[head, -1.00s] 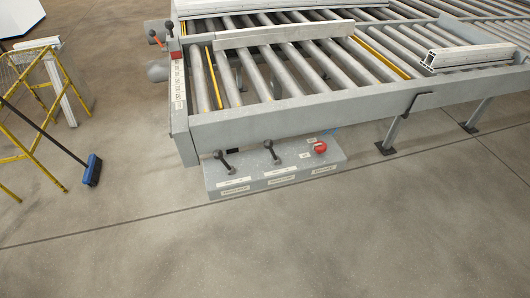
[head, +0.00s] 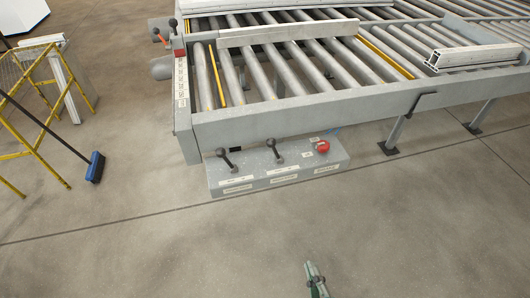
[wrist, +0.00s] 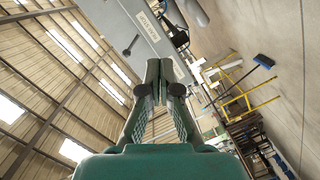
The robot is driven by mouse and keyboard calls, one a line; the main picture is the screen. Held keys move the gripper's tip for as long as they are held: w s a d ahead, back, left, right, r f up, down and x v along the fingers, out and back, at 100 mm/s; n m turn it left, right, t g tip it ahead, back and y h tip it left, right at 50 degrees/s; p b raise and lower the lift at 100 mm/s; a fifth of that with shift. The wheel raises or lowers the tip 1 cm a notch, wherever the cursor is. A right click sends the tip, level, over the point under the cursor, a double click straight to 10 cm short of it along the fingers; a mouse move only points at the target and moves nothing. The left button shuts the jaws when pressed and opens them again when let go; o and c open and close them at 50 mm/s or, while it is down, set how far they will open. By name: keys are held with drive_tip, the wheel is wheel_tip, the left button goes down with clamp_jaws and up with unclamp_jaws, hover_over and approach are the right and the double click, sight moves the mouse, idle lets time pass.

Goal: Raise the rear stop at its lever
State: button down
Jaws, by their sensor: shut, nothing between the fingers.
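A grey control box (head: 285,181) sits low beneath the near side of the roller bench. On it stand a left black-knobbed lever (head: 226,160), a right black-knobbed lever (head: 274,151) and a red knob (head: 322,147). Their labels are too small to read, so I cannot tell which lever is the rear stop's. My gripper (head: 310,266) shows at the bottom edge, over the floor, well apart from the box. In the wrist view my gripper (wrist: 165,68) is shut and empty. Beyond it is a grey labelled surface (wrist: 150,25) with a black-knobbed lever (wrist: 131,46).
The roller bench (head: 330,118) fills the top, with black and red knobs (head: 173,26) at its left corner. A white profile (head: 472,58) lies at right. A yellow frame (head: 35,120) and a blue broom (head: 95,167) stand left. The near floor (head: 180,255) is clear.

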sight(274, 151)
drive_tip(key=w+a+r+n, duration=0.4)
drive_tip(key=w+a+r, duration=0.1)
drive_tip(key=w+a, duration=0.2)
drive_tip(key=w+a+r+n+t+y, duration=0.1)
drive_tip(key=w+a+r+n, duration=0.4)
drive_tip(key=w+a, duration=0.2)
drive_tip(key=shift+w+a+r+y, duration=0.15)
drive_tip(key=shift+w+a+y, duration=0.1)
drive_tip(key=shift+w+y, duration=0.05)
drive_tip(key=shift+w, duration=0.1)
drive_tip(key=x, duration=1)
drive_tip(key=shift+w+r, duration=0.1)
drive_tip(key=shift+r, duration=0.1)
drive_tip(key=shift+w+d+r, duration=0.1)
drive_tip(key=shift+w+d, duration=0.15)
drive_tip(key=shift+d, duration=0.35)
drive_tip(key=shift+w+d+r, duration=0.1)
drive_tip(key=shift+w+d, duration=0.1)
drive_tip(key=shift+d, duration=0.35)
drive_tip(key=shift+w+d+r, duration=0.1)
drive_tip(key=shift+w+d, duration=0.3)
drive_tip(key=shift+d, duration=0.2)
